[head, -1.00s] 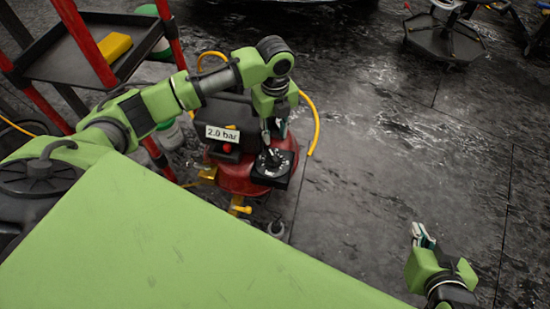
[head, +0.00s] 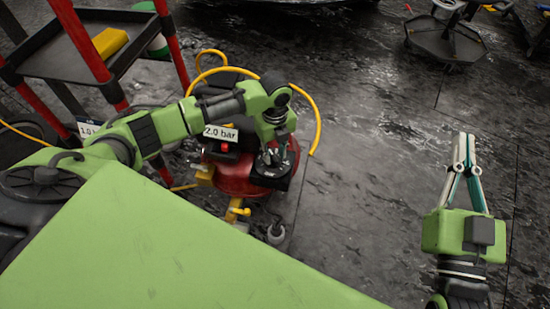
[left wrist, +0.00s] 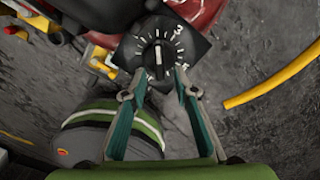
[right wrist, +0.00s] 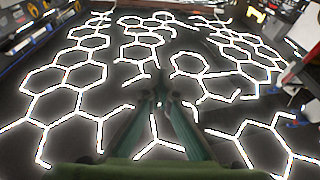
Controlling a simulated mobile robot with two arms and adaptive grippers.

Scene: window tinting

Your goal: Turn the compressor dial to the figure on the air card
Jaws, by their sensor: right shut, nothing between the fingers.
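The red compressor (head: 238,181) stands on the floor with a black dial plate on its near right side. The dial (left wrist: 158,54) shows in the left wrist view as a dark knob with a white line, white ticks and a 3 at upper right. The line runs roughly up and down; its exact reading is unclear. A white card (head: 220,133) above the compressor reads "2.0 bar". My left gripper (head: 272,158) is at the dial, its fingers apart on either side of the knob's lower part; contact is unclear. My right gripper (head: 463,138) is shut and empty, away to the right.
A black cart (head: 85,62) with red posts stands at left, a yellow block (head: 110,42) on it. A partly hidden card (head: 88,129) reads "1.0". A yellow hose (head: 314,115) loops behind my left arm. The floor at right is mostly clear.

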